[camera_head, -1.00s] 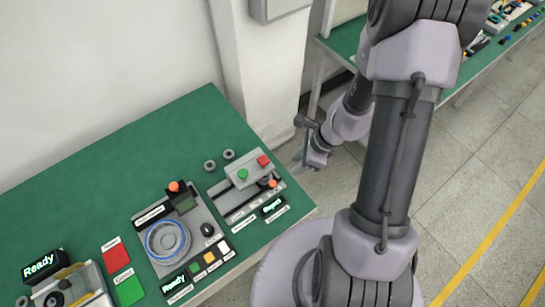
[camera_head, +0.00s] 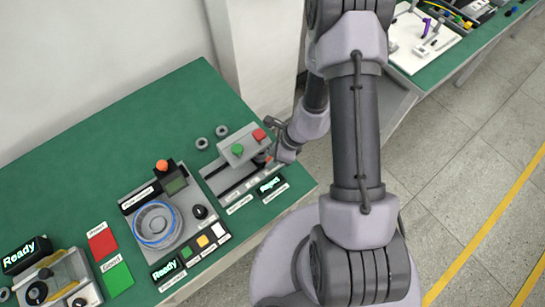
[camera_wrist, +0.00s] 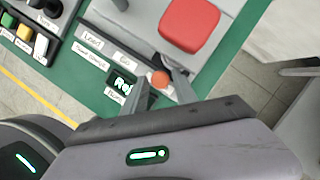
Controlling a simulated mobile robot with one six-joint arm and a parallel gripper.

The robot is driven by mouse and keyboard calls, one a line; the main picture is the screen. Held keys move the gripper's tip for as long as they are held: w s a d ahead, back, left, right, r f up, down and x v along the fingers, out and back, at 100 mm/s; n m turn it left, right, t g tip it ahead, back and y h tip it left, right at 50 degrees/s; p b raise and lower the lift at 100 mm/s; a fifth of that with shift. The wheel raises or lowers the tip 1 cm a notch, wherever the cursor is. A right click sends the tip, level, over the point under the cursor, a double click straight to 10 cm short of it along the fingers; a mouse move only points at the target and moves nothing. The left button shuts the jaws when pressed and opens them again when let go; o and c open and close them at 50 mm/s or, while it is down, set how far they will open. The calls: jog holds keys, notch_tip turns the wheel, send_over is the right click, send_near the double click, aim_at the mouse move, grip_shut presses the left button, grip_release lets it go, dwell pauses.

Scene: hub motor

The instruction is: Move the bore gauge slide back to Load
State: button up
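The bore gauge (camera_head: 232,178) is a grey unit at the table's right edge, with a green and a red pad on top and a display that seems to read "Reject". In the wrist view its red pad (camera_wrist: 190,24) is close, and the Load label (camera_wrist: 92,40) lies left of a second label, likely "Gauge". The slide's orange knob (camera_wrist: 160,79) is at the end beyond that second label, away from Load. My gripper (camera_wrist: 157,84) has its fingers apart, with the knob showing between them. Contact cannot be told. In the head view my gripper (camera_head: 275,152) partly hides the knob.
A dial-type station (camera_head: 156,226) with an orange knob and coloured buttons stands left of the gauge. Two small rings (camera_head: 212,137) lie behind the gauge. Red (camera_head: 102,243) and green (camera_head: 118,279) mats lie at lower left. Another bench (camera_head: 440,50) stands behind my arm.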

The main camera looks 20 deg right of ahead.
grip_shut()
dwell(1.3)
